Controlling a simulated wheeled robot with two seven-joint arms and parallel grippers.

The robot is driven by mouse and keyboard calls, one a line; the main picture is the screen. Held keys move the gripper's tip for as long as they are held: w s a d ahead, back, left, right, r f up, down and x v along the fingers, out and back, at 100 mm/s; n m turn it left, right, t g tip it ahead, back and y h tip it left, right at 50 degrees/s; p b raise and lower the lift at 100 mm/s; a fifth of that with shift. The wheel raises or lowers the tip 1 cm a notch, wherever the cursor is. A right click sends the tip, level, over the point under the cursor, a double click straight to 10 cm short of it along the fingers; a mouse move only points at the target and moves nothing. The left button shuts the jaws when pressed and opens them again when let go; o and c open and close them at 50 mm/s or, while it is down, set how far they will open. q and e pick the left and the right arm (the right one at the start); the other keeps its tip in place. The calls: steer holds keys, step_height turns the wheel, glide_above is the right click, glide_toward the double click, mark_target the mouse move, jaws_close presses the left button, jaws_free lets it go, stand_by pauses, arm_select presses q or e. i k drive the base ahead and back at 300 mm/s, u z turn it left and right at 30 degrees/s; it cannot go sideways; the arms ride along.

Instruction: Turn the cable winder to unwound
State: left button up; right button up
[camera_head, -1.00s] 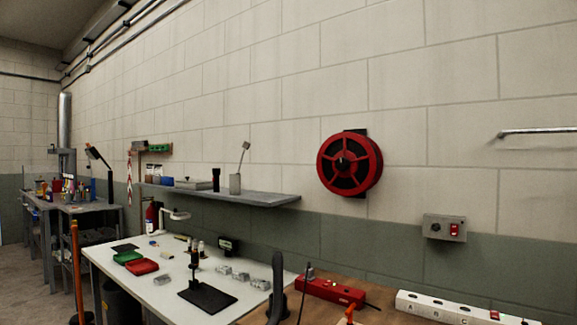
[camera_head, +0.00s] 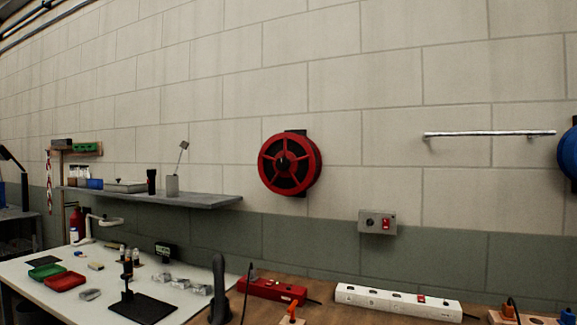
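The cable winder is a red reel (camera_head: 290,164) with a spoked front and a dark hub, mounted on the block wall a little above the middle of the head view. A dark bracket shows behind its top. No cable is seen hanging from it. A second, blue round thing (camera_head: 568,158) is cut off at the right edge; it may be another reel, but I cannot tell. Neither of my grippers can be made out in this view.
A grey shelf (camera_head: 205,200) juts from the wall left of the reel. A grey switch box (camera_head: 377,222) and a metal rail (camera_head: 490,133) are to its right. Below are a white table (camera_head: 60,301) with small parts, a red toolbox-like strip (camera_head: 272,290) and a white power strip (camera_head: 397,301).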

mark_target(283, 163)
steer(key=k, duration=1.2)
steer(key=u, duration=0.75)
steer(key=i, duration=1.3)
steer(key=z, duration=0.8)
steer(key=i, duration=0.55)
steer(key=z, duration=0.65)
